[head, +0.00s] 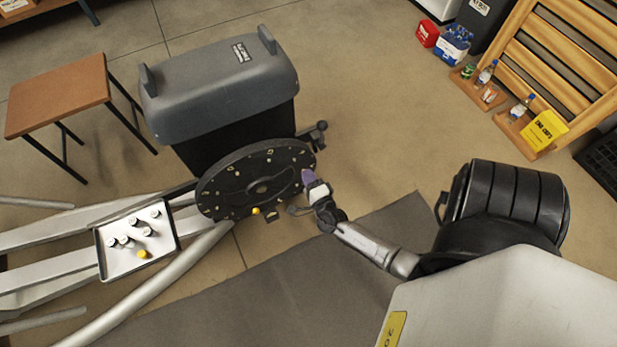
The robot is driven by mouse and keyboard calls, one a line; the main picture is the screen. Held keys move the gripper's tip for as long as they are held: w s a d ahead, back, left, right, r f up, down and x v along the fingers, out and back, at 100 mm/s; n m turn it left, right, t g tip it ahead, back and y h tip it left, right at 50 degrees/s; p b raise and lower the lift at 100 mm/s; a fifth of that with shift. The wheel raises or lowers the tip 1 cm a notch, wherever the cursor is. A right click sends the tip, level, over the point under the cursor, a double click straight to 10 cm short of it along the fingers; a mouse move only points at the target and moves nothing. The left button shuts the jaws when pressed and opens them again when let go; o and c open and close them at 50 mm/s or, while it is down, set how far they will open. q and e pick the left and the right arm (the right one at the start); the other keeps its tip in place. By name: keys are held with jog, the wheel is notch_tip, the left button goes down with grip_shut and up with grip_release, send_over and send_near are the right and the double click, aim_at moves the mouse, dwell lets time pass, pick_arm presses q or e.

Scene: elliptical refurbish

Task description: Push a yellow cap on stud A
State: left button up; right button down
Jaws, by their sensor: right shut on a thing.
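A black round disc (225,190) with several small pale marks or studs around its face sits in the middle. Which stud is A cannot be read. One yellow cap (255,211) shows at the disc's lower edge. Another yellow cap (143,254) lies in a white tray (115,267) at the left. My right gripper (311,184) is at the disc's right edge, shut on a small purple thing (308,177). Its fingertips are too small to show whether the purple thing touches the disc. My left gripper is not in view.
Several small cylindrical parts (133,222) stand in the tray, on silver frame tubes (50,240). A brown table (58,93) is at the left. Shelves with bottles are far right. Floor right of the bin is clear.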

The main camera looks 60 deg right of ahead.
jog(key=shift+w+d, duration=0.25)
jog(key=shift+w, duration=0.05)
dwell(0.4)
jog(key=c, duration=1.5)
grip_release()
jog(key=o, duration=0.6)
jog(key=shift+w+d, duration=0.1)
jog(key=shift+w, duration=0.05)
jog(key=shift+c, duration=0.2)
jog(key=shift+s, duration=0.2)
jog(key=p+v, duration=0.4)
jog(key=v, duration=0.9)
jog(key=shift+s+a, duration=0.2)
jog(key=shift+a, duration=0.2)
